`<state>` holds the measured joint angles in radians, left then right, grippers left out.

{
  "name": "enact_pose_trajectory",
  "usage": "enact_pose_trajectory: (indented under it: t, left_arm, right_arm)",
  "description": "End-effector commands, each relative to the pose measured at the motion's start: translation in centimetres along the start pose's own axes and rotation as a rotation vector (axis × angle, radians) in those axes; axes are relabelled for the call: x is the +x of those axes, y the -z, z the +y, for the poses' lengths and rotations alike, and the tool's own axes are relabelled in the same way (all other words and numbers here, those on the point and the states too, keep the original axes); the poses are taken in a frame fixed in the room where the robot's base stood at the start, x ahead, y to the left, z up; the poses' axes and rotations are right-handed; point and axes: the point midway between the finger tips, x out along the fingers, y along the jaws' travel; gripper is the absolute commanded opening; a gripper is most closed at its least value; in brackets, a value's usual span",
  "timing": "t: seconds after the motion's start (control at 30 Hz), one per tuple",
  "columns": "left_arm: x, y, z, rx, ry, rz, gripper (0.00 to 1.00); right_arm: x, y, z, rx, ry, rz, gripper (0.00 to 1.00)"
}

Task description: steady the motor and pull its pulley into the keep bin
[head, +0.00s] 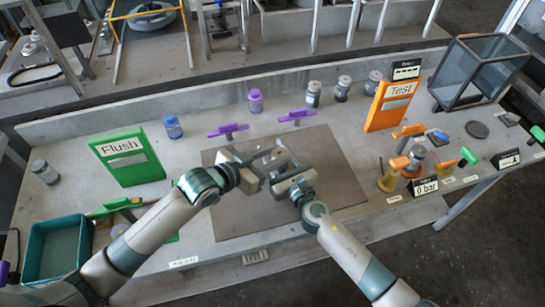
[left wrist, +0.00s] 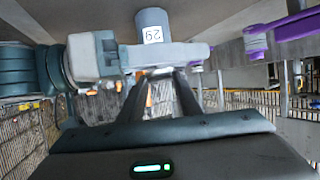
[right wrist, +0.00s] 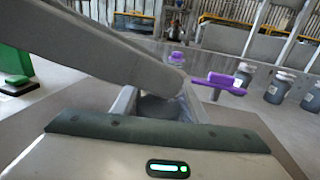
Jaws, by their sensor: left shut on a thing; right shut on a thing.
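The motor, a grey cylinder tagged 29 (left wrist: 152,22), shows in the left wrist view, partly covered by my right gripper (left wrist: 165,58). Dark grey motor body (right wrist: 160,108) also shows between my right fingers in the right wrist view. My right gripper (head: 277,172) is shut on the motor from the right. My left gripper (head: 255,165) comes from the left and is shut at the motor's end. The pulley there is hidden behind the fingers. Both grippers are close together above the dark mat (head: 232,218). A teal open bin (head: 52,232) stands at the left; no keep label is readable.
A green Flush sign (head: 127,157) stands left and an orange Test sign (head: 393,103) right. Purple-handled clamps (head: 228,130) stand behind the grippers, with several jars along the back (head: 255,100). Valves (head: 415,155) and a glass-sided box (head: 478,72) stand at the right. The mat's front is clear.

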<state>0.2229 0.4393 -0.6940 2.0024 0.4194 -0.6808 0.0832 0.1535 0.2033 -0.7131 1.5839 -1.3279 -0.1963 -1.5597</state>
Motion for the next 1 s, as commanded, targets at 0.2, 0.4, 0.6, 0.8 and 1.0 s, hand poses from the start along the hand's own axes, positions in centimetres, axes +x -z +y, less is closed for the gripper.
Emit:
enact_pose_trajectory:
  t: [0.2, 0.4, 0.6, 0.8, 1.0]
  left_arm:
    - [-0.2, 0.6, 0.0, 0.000, 0.000, 0.000, 0.04]
    - [-0.4, 0.9, 0.0, 0.000, 0.000, 0.000, 0.04]
    - [-0.4, 0.9, 0.0, -0.001, 0.000, 0.000, 0.04]
    - [-0.5, 1.1, 0.0, 0.000, 0.000, 0.000, 0.04]
    - [-1.1, 2.7, 0.0, 0.001, 0.000, 0.001, 0.04]
  right_arm:
    - [0.0, 0.1, 0.0, 0.000, 0.000, 0.001, 0.00]
    - [0.0, 0.1, 0.0, 0.000, 0.000, 0.001, 0.00]
    - [0.0, 0.1, 0.0, 0.000, 0.000, 0.001, 0.00]
    - [0.0, 0.1, 0.0, 0.000, 0.000, 0.001, 0.00]
    - [0.0, 0.1, 0.0, 0.000, 0.000, 0.001, 0.00]
